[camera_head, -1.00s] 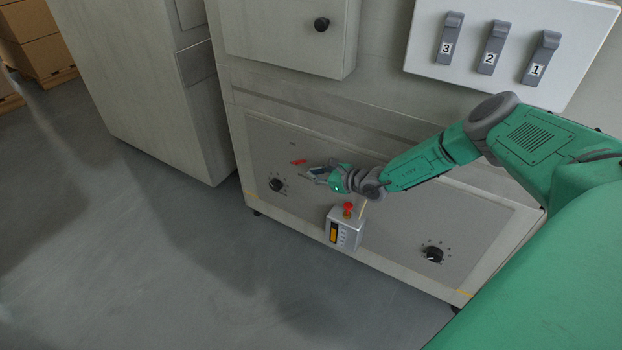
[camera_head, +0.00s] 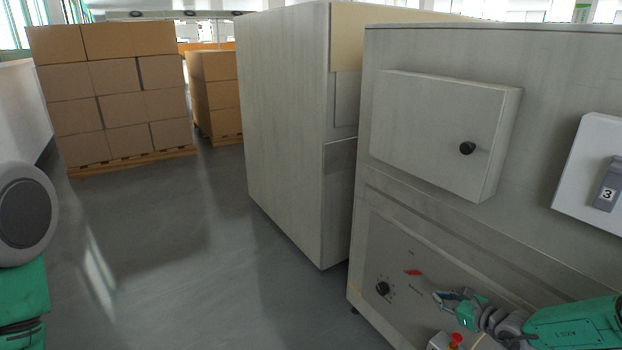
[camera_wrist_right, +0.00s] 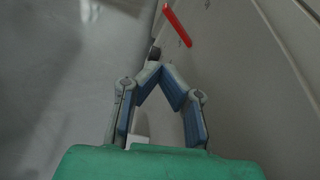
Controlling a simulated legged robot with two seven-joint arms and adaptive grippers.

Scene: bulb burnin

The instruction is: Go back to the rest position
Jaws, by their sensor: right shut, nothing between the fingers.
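My right gripper (camera_head: 437,297) is in front of the lower panel of the grey cabinet (camera_head: 440,225), just right of a red switch (camera_head: 413,273). In the right wrist view the fingers (camera_wrist_right: 158,68) meet at their tips, with nothing between them. The red switch (camera_wrist_right: 177,25) lies beyond the tips there, apart from them. Part of my left arm (camera_head: 22,225) shows at the left edge of the head view; its gripper is out of the picture.
A box with a red button (camera_head: 456,340) is below my right gripper. A black dial (camera_head: 383,289) is left of it. A cabinet door (camera_head: 430,125) and a board with a switch numbered 3 (camera_head: 607,195) are above. Stacked cartons (camera_head: 115,95) stand far back; the floor (camera_head: 170,260) is clear.

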